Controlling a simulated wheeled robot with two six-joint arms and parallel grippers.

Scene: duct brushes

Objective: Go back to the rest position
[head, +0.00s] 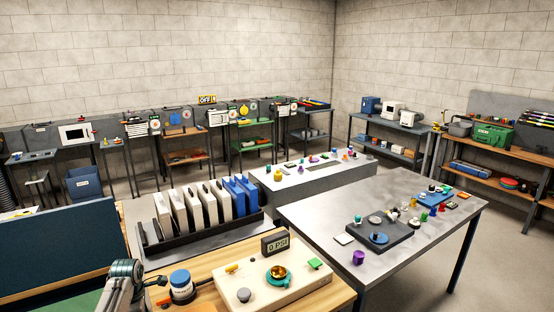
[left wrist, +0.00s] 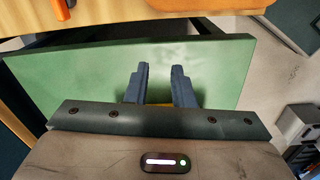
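My left gripper shows in the left wrist view (left wrist: 160,72). Its two blue-grey fingers stand apart with a gap between them, and nothing is held at their tips. A green panel (left wrist: 80,75) lies beyond the fingers. I cannot tell whether they touch it. A small yellow-orange patch shows low between the fingers. In the head view my left arm comes in at the bottom left, beside the wooden bench (head: 205,285); its fingers are not clearly visible there. My right arm and gripper are in neither view.
A black rack (head: 205,235) holds white and blue panels behind. A metal table (head: 400,255) with small parts stands right; open floor lies beyond.

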